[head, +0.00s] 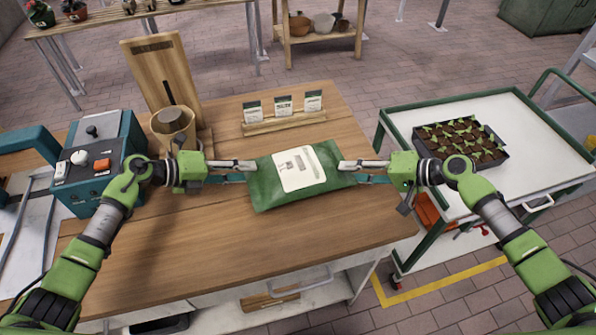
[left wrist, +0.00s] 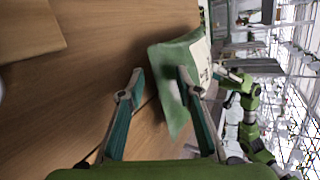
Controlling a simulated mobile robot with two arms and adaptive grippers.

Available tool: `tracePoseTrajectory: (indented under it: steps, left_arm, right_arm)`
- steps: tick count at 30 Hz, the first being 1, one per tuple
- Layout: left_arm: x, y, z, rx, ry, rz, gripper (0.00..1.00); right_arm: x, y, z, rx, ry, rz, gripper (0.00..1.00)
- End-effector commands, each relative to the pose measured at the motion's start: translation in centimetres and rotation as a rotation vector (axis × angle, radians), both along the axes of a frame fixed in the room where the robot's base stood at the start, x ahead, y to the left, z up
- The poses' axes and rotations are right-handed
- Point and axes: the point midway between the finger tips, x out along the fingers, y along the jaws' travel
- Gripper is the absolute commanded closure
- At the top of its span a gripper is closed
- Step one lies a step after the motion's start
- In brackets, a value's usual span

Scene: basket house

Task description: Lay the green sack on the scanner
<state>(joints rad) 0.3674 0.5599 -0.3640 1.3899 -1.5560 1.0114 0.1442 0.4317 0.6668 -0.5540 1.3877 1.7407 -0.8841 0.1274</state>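The green sack (head: 270,188) with a white label lies crosswise between my grippers, over the wooden table. It also shows in the left wrist view (left wrist: 172,60). My left gripper (head: 246,170) is at the sack's left end. Its fingers (left wrist: 163,82) are apart, with the sack's end partly between them and a gap showing beside one finger. My right gripper (head: 348,171) is at the sack's right end, its fingers apart in the head view. A blue machine (head: 95,165) with knobs and an orange button stands at the left; I cannot tell whether it is the scanner.
A wooden stand (head: 163,68) with a container before it and a rack of seed packets (head: 284,123) stand behind the sack. A white-topped cart (head: 400,112) with a seedling tray (head: 461,143) is at the right. The table front (head: 220,240) is clear.

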Motion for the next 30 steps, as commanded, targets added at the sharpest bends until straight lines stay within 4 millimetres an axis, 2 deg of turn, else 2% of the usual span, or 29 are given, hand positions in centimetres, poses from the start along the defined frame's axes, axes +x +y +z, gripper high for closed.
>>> tracePoseTrajectory:
  steps: [9, 10, 13, 30]
  left_arm:
    - [0.1, -0.19, -0.09, 0.0, -0.001, 0.0, 0.69]
    - [0.09, -0.18, -0.09, 0.0, -0.001, 0.0, 0.74]
    - [0.09, -0.18, -0.07, 0.0, -0.001, 0.0, 1.0]
    - [0.19, -0.29, 0.69, 0.0, -0.009, -0.003, 1.0]
  right_arm:
    - [0.12, 0.15, -0.07, 0.0, -0.001, 0.0, 0.67]
    - [0.11, 0.15, -0.07, 0.0, -0.001, 0.0, 0.72]
    - [0.11, 0.15, -0.07, 0.0, -0.001, 0.0, 0.98]
    - [0.18, 0.25, 0.65, 0.003, -0.005, 0.001, 1.0]
